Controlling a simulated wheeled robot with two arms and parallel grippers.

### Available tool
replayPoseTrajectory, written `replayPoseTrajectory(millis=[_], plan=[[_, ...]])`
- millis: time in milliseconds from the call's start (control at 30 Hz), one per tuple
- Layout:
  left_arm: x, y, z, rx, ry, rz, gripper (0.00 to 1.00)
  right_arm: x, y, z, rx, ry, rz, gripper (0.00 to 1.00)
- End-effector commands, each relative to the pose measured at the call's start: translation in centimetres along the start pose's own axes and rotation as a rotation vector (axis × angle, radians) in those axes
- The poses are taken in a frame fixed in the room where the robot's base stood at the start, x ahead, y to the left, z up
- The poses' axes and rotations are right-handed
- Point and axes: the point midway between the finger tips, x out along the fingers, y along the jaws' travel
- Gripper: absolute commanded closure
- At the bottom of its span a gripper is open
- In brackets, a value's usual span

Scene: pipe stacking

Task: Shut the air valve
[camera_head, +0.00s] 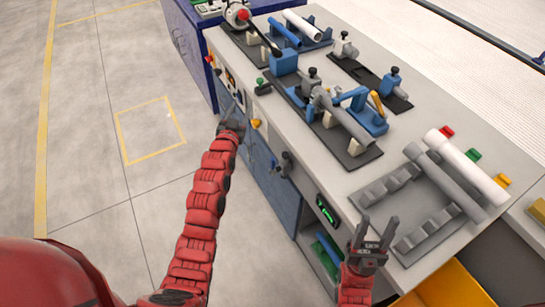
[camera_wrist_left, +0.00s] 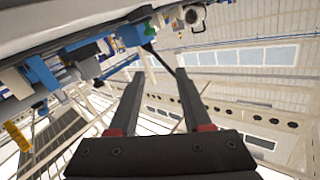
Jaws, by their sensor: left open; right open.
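I cannot tell for certain which fitting is the air valve. A small dark fitting (camera_head: 284,162) sits on the bench's front face, and a yellow knob (camera_head: 256,123) is above and left of it. My left gripper (camera_head: 236,108) is open beside the bench front, left of the yellow knob and apart from the dark fitting. In the left wrist view its open fingers (camera_wrist_left: 158,85) point up with nothing between them. My right gripper (camera_head: 377,232) is open and empty at the bench's near front edge, left of the grey pipe rack.
The workbench (camera_head: 345,185) carries blue clamps (camera_head: 371,122) around a grey pipe. A rack (camera_head: 437,215) holds a white pipe (camera_head: 466,166) and a grey pipe. Red, green and orange buttons line the right edge. A green-lit display (camera_head: 326,209) is on the front. The floor at left is clear.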

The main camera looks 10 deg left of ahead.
Motion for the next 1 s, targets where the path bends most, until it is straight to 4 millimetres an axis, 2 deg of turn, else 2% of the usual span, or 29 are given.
replayPoseTrajectory(millis=[33, 100, 233, 367, 500, 600, 700, 867, 1000], plan=[[1.1, 0.4, -0.2, 0.017, -0.084, 0.050, 0.51, 0.6, 0.0, -0.1, 0.000, 0.000, 0.000, 0.50], [1.8, 1.5, 0.5, 0.047, -0.217, 0.136, 0.51, 1.0, 0.1, -0.2, 0.000, 0.000, 0.000, 0.50], [1.2, 3.8, 1.3, 0.110, -0.452, 0.323, 0.51, 1.8, 0.1, -0.3, 0.000, 0.000, 0.000, 0.50], [-1.5, 5.5, 1.0, 0.190, -0.659, 0.528, 0.51, 2.4, 0.1, -0.4, 0.000, 0.000, 0.000, 0.50], [-5.5, 6.2, 0.1, 0.270, -0.826, 0.718, 0.51, 3.0, 0.1, -0.5, 0.000, 0.000, 0.000, 0.50], [-7.7, 6.4, -0.5, 0.309, -0.900, 0.810, 0.51, 3.1, 0.2, -0.5, 0.000, 0.000, 0.000, 0.50], [-8.9, 6.3, -0.7, 0.331, -0.940, 0.859, 0.51, 3.2, 0.2, -0.5, 0.000, 0.000, 0.000, 0.50], [-9.1, 7.0, 0.1, 0.336, -0.955, 0.879, 0.51, 3.4, 0.2, -0.6, 0.000, 0.000, 0.000, 0.50], [-8.5, 8.3, 2.2, 0.335, -0.957, 0.880, 0.51, 3.9, 0.2, -0.7, 0.000, 0.000, 0.000, 0.50]])
